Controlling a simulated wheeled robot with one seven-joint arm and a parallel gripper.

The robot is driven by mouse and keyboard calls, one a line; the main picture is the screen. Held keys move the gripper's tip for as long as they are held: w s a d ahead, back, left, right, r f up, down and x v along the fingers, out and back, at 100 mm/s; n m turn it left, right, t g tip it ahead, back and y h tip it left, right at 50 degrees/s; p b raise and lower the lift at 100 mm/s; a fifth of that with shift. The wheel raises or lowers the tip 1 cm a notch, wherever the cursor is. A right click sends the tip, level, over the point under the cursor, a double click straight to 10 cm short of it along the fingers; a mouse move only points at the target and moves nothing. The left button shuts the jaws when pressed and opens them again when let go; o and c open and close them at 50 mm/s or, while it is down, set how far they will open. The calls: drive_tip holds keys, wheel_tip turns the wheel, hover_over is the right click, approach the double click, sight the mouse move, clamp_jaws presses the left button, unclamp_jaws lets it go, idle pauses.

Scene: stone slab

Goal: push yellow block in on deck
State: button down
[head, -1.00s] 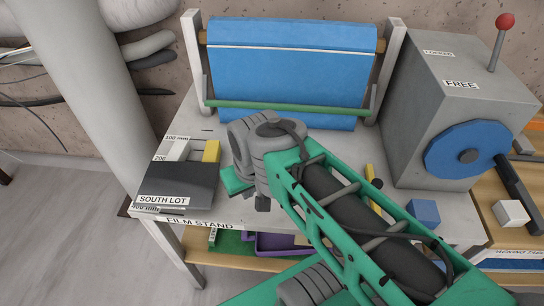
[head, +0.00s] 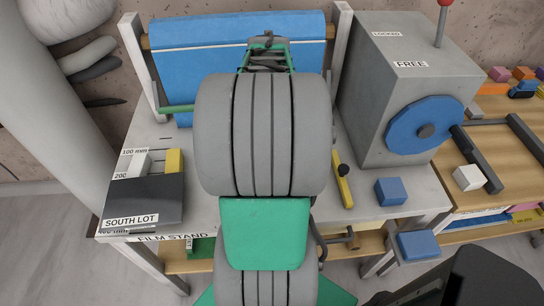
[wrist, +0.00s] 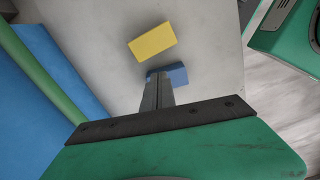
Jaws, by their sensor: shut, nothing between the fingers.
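In the wrist view a yellow block (wrist: 152,41) lies on the grey table top, beyond my fingertips. My gripper (wrist: 159,78) is shut and empty, pointing at the table, apart from the yellow block in the picture. A blue block (wrist: 177,73) shows partly behind the fingertips; whether they touch it I cannot tell. In the head view another yellow piece (head: 174,161) stands beside a white block (head: 139,165) at the back of the dark South Lot box (head: 142,200). My arm covers the middle of the table and hides my gripper there. No label reading deck shows.
A blue roll (head: 215,60) with a green bar stands at the back. A grey machine (head: 400,90) marked FREE stands at the right. A yellow bar with a black knob (head: 343,185) and a blue block (head: 391,191) lie right of my arm. A white pillar rises at left.

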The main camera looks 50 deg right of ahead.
drive_tip(key=f, duration=0.6)
drive_tip(key=f+p, duration=0.1)
drive_tip(key=f, duration=0.3)
drive_tip(key=shift+s+d, duration=0.25)
